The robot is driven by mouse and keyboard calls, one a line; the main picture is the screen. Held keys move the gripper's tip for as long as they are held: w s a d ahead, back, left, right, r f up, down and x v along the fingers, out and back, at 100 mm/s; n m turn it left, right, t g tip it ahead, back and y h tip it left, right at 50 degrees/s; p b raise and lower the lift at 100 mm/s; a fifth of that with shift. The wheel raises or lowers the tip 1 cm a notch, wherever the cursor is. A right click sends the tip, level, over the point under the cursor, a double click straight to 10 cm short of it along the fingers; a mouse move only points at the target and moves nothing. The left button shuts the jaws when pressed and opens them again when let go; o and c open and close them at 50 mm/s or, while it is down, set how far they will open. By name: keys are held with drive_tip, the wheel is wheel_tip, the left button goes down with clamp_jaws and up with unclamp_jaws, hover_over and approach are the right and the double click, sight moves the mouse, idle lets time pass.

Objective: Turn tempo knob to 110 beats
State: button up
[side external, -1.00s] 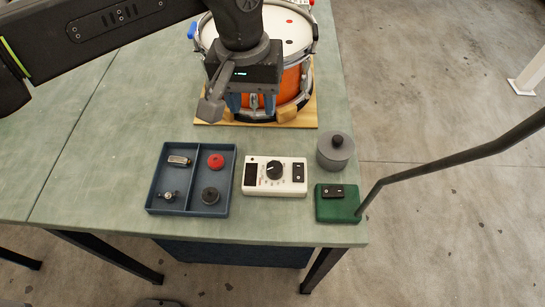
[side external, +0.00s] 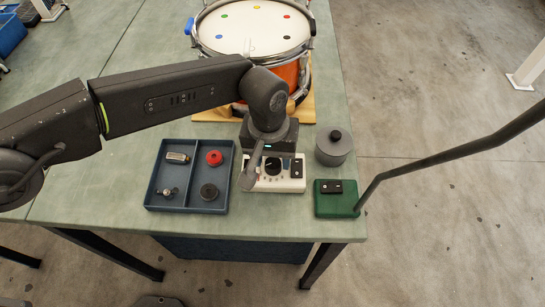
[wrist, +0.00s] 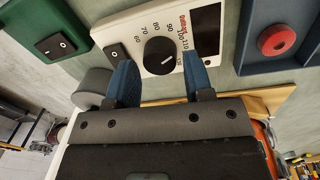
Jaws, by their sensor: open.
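The white tempo box (side external: 290,186) lies on the bench; it also shows in the wrist view (wrist: 133,24). Its round black tempo knob (wrist: 160,55) has a short white pointer line, angled toward the display side in the wrist view. Printed numbers curve around the knob; the exact pointer reading is unclear. In the side view the knob (side external: 272,166) is partly covered by my wrist. My gripper (wrist: 163,66) is open, with one blue finger toward each side of the knob. Both fingers appear clear of it; their height above the box is hard to tell.
A blue divided tray (side external: 183,206) with a red knob and small parts is left of the box. A green switch block (side external: 337,206) and grey lidded pot (side external: 334,156) stand right. The orange drum (side external: 284,77) is behind. A dark bar (side external: 450,150) crosses at right.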

drive_tip(key=shift+f, duration=0.7)
drive_tip(key=shift+c, duration=0.4)
drive_tip(key=c, duration=0.6)
drive_tip(key=shift+o, duration=0.2)
drive_tip(key=shift+m, duration=2.8)
